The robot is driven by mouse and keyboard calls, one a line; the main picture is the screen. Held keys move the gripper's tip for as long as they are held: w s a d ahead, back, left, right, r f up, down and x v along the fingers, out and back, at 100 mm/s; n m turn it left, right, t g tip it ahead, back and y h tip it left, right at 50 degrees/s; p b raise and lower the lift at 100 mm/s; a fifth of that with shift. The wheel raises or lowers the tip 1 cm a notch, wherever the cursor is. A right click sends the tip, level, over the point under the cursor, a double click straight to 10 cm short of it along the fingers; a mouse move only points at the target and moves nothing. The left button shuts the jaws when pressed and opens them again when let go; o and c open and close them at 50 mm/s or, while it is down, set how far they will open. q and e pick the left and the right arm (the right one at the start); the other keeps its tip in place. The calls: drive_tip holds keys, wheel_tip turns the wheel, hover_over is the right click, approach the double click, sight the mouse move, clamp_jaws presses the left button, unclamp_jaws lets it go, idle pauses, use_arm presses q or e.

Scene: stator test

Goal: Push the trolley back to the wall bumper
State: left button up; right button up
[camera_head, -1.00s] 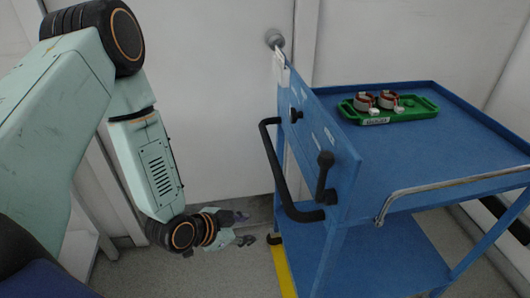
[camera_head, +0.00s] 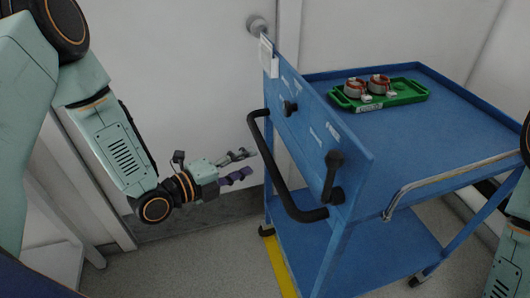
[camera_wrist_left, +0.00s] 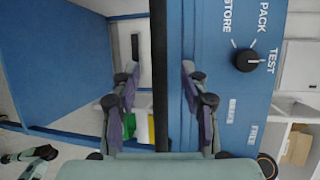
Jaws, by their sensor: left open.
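The blue trolley (camera_head: 318,244) stands at the right in the head view, with its upright panel and black bar handle (camera_head: 272,170) facing left. My left gripper (camera_head: 246,163) is open and empty, just left of the handle, pointing at it. In the left wrist view the handle (camera_wrist_left: 160,70) runs upright between the two open finger sets; contact cannot be told. The panel carries a black dial (camera_wrist_left: 246,61) pointing toward TEST, and a black lever (camera_head: 333,172). My right gripper is out of view.
A green tray (camera_head: 408,92) with two red-and-grey stators (camera_head: 379,84) sits on the trolley's top. A yellow floor strip (camera_head: 281,270) runs under the trolley. A grey round knob (camera_head: 258,25) is on the wall behind. Open floor lies left of the trolley.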

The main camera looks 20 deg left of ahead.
sight(266, 155)
use_arm(q)
drive_tip(key=b+x, duration=0.2)
drive_tip(key=x, duration=0.4)
drive_tip(key=shift+w+d+f, duration=0.1)
drive_tip(key=shift+w+d, duration=0.1)
drive_tip(key=shift+w, duration=0.4)
drive_tip(key=shift+d, duration=0.1)
clamp_jaws()
